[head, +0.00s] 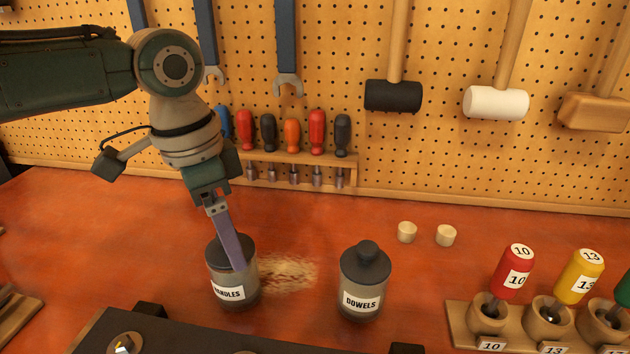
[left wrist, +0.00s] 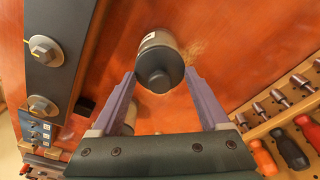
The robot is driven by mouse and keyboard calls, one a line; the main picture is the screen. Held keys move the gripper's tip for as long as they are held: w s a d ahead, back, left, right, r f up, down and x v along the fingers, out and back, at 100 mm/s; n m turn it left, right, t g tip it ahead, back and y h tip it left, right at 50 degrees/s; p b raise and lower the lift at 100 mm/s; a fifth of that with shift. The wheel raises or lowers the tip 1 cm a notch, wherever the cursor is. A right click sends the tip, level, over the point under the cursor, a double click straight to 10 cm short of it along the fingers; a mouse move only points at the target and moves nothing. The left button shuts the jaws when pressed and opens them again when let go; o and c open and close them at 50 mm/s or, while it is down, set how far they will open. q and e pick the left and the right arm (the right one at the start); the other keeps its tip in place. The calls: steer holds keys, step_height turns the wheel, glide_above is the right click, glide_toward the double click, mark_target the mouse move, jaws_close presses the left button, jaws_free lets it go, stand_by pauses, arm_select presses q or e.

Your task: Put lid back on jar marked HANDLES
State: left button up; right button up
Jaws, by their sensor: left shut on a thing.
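The jar marked HANDLES (head: 229,293) stands upright on the red bench, a clear jar with a dark top. The dark lid (left wrist: 159,68) with its round knob sits over the jar's mouth, between my fingers in the left wrist view. In the head view a finger covers part of the lid (head: 216,250). My left gripper (head: 236,268) reaches down from above, shut on the lid, one finger at each side. Whether the lid is fully seated cannot be told. My right gripper is not in view.
A similar lidded jar marked DOWELS (head: 364,285) stands to the right, with sawdust (head: 288,272) between. Two wooden plugs (head: 407,232) lie behind it. A screwdriver rack (head: 300,158) is at the pegboard. Numbered tools in a wooden holder (head: 463,319) stand front right. A dark board is in front.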

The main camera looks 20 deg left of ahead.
arm_select(q)
steer(key=shift+p, duration=0.35)
stand_by(0.6)
stand_by(0.3)
steer(key=o, duration=1.3)
step_height(320, 180, up, 7)
steer(key=p, duration=0.8)
